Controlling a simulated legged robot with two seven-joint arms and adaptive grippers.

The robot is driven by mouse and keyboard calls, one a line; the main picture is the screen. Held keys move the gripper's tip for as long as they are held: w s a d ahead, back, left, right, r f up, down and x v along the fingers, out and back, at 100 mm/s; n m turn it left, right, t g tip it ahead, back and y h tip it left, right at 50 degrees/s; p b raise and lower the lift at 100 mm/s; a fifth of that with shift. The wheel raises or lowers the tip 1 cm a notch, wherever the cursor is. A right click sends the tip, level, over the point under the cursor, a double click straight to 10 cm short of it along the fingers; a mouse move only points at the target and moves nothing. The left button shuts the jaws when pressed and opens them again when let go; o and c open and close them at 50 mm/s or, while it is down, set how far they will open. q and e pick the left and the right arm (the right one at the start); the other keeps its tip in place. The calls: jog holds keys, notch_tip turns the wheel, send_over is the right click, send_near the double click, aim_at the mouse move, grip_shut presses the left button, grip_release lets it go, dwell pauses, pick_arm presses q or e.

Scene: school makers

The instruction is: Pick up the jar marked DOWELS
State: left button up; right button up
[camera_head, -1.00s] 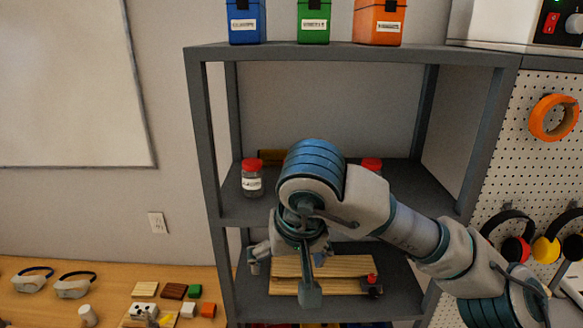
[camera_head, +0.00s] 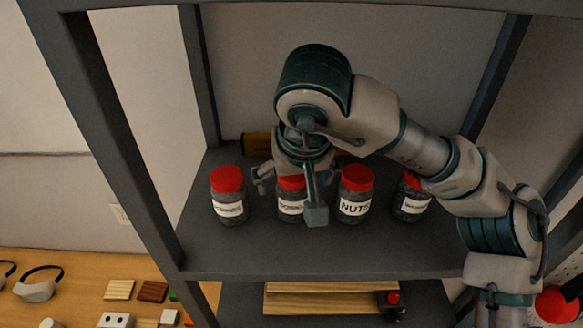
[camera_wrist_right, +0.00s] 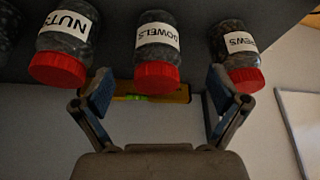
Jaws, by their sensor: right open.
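The DOWELS jar (camera_head: 291,206) is clear with a red lid and stands upright on the shelf, second from left in the head view. My right gripper and wrist partly cover it there. The right wrist view shows it inverted, with its label (camera_wrist_right: 157,36) readable. My right gripper (camera_wrist_right: 160,78) is open. Its two fingers show on either side of the DOWELS jar's red lid, with no visible contact. In the head view, the right gripper (camera_head: 295,180) is at the jar's lid height. My left gripper is not in view.
The NUTS jar (camera_head: 355,195) stands close on the right, and a SCREWS jar (camera_head: 228,196) on the left. Another jar (camera_head: 411,200) is farther right, partly behind my arm. A yellow level (camera_wrist_right: 175,97) lies behind. Grey shelf posts (camera_head: 120,140) flank the bay.

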aim_at(293, 195)
jog(key=shift+w+f, duration=0.2)
jog(key=x, duration=0.7)
jog(key=shift+w+d+f+p, duration=0.1)
jog(key=shift+w+f+p, duration=0.1)
jog(key=shift+w+p, duration=0.1)
jog(key=shift+s, duration=0.1)
jog(key=c, duration=1.6)
jog(key=shift+r, duration=0.15)
